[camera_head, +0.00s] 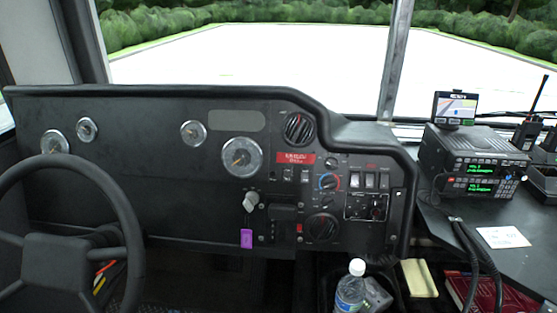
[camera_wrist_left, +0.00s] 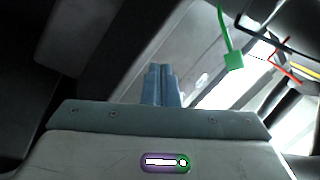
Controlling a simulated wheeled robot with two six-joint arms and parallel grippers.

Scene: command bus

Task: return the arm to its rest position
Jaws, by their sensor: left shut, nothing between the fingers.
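My left gripper (camera_wrist_left: 160,70) shows in the left wrist view, its two blue-grey fingers together with nothing between them. Behind the fingers are pale grey panels, and the fingertips appear clear of them. Neither gripper nor arm can be made out in the head view. My right gripper is in neither view.
The head view shows a black dashboard (camera_head: 130,200), a steering wheel (camera_head: 133,240) at left and a radio stack (camera_head: 470,162) at right. A bottle (camera_head: 350,287) stands below the dash. A green tag (camera_wrist_left: 233,61) hangs near the gripper in the wrist view.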

